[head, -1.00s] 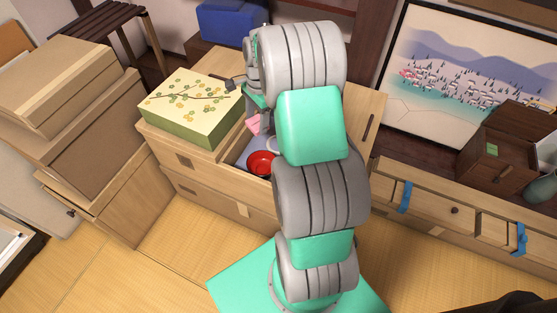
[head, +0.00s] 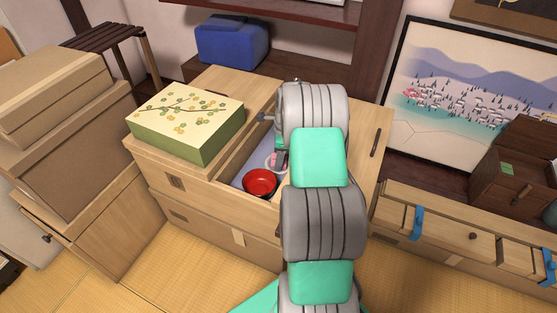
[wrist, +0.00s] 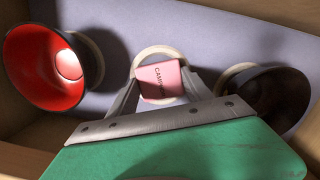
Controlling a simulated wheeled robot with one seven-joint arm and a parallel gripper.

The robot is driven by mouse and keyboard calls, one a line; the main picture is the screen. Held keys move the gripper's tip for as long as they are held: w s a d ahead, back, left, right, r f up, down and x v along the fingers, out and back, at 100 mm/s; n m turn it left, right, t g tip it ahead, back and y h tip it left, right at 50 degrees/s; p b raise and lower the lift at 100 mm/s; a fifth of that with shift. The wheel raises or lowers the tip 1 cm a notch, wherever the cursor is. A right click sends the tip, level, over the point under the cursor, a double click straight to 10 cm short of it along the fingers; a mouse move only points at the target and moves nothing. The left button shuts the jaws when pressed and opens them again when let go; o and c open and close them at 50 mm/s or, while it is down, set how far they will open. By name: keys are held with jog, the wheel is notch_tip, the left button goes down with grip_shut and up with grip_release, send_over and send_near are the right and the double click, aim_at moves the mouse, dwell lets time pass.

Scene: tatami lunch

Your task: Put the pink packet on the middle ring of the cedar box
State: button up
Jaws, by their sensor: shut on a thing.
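The cedar box (head: 229,172) is open with a lavender floor (wrist: 205,33). A red bowl (wrist: 38,65) with a dark outside lies tilted by the left ring (wrist: 88,58). A dark bowl (wrist: 278,98) is by the right ring (wrist: 236,73). In the head view my arm hides much of the box; the red bowl (head: 260,182) shows.
A green box with a flowered top (head: 188,115) stands just left of the opening. A blue case (head: 232,40) is behind. Stacked cartons (head: 65,120) stand at the left, and a low drawer unit (head: 455,230) at the right. The box walls (wrist: 290,10) surround my gripper.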

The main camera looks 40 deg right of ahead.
jog(key=shift+f, duration=0.1)
jog(key=o, duration=1.3)
